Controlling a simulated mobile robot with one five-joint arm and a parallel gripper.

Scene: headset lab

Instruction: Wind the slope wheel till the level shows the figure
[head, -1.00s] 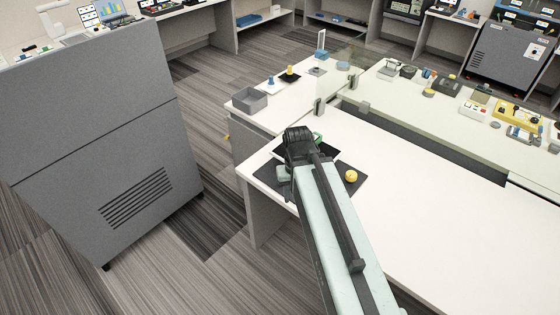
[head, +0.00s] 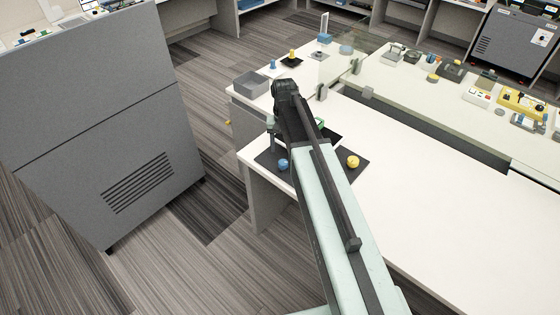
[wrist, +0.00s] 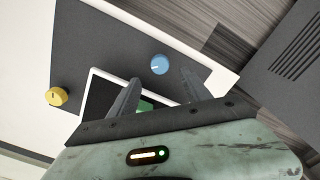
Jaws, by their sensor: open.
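A blue round knob (wrist: 160,64) with a pale pointer line and a yellow round knob (wrist: 57,96) with a dark mark sit on a dark mat (wrist: 120,48). In the head view the blue knob (head: 283,164) is left of my arm and the yellow knob (head: 352,161) right of it. I cannot tell which is the slope wheel. A white-framed dark panel (wrist: 92,98) with a green patch lies partly behind my fingers; no figure is readable. My gripper (wrist: 158,90) is open and empty, its fingertips near the blue knob, apart from it in the picture.
The white tabletop (head: 440,215) is clear to the right. A grey open box (head: 251,84) stands farther back, and a clear upright pane (head: 340,65) is behind the mat. A large grey cabinet (head: 100,130) stands at left across an open floor.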

